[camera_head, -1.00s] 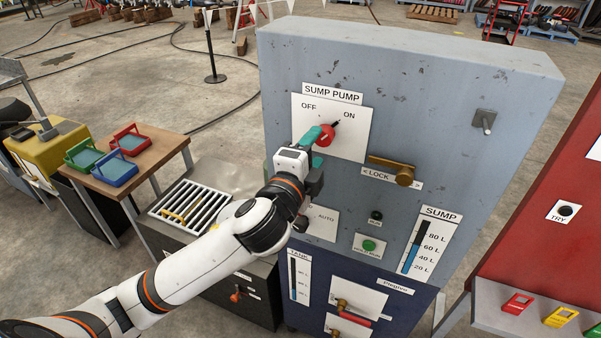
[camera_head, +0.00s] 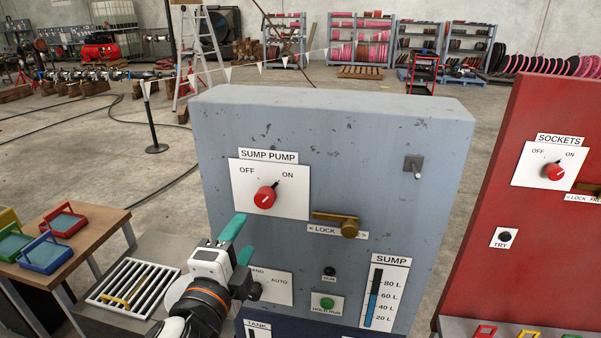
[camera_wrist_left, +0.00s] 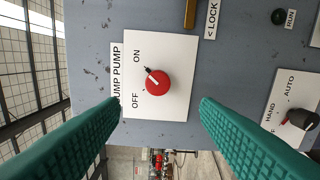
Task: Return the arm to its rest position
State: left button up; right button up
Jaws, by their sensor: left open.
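My left gripper (camera_head: 239,241) is in front of the grey cabinet (camera_head: 330,110), below and left of the red SUMP PUMP knob (camera_head: 265,197). Its teal fingers are apart with nothing between them. The wrist view shows the knob (camera_wrist_left: 157,83) ahead, between the two spread fingers (camera_wrist_left: 160,115) and clear of both. The knob's pointer is turned toward ON. My left arm comes up from the bottom of the head view. My right gripper is not seen.
A brass lock handle (camera_head: 349,228) and a metal peg (camera_head: 416,172) stick out of the cabinet. A red cabinet (camera_head: 530,230) stands at the right. A slatted grate (camera_head: 134,284) and a wooden table with coloured trays (camera_head: 44,254) are at the left.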

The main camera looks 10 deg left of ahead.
pick_arm(q)
jog(key=s+a+f+n+g+y, duration=0.1)
jog(key=s+f+n+g, duration=0.25)
jog(key=f, duration=0.45)
jog(key=s+a+f+n+g, duration=0.1)
jog(key=s+f+n+g, duration=0.15)
jog(key=f+n, duration=0.4)
jog(key=s+f+n+g, duration=0.6)
jog(key=s+f+g, duration=0.3)
jog(key=s+f, duration=0.65)
notch_tip(320, 180, down, 30)
jog(key=s+r+b, duration=0.1)
jog(key=b, duration=0.3)
jog(key=s+a+f+m+g+b, duration=0.1)
jog(key=s+a+f+g+b, duration=0.1)
jog(key=s+f, duration=1.4)
notch_tip(320, 180, down, 4)
jog(key=shift+s+a+r+b, duration=0.1)
jog(key=shift+s+a+b, duration=0.2)
jog(key=shift+a+b, duration=0.45)
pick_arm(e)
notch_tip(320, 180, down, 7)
pick_arm(q)
jog(key=shift+a, duration=0.15)
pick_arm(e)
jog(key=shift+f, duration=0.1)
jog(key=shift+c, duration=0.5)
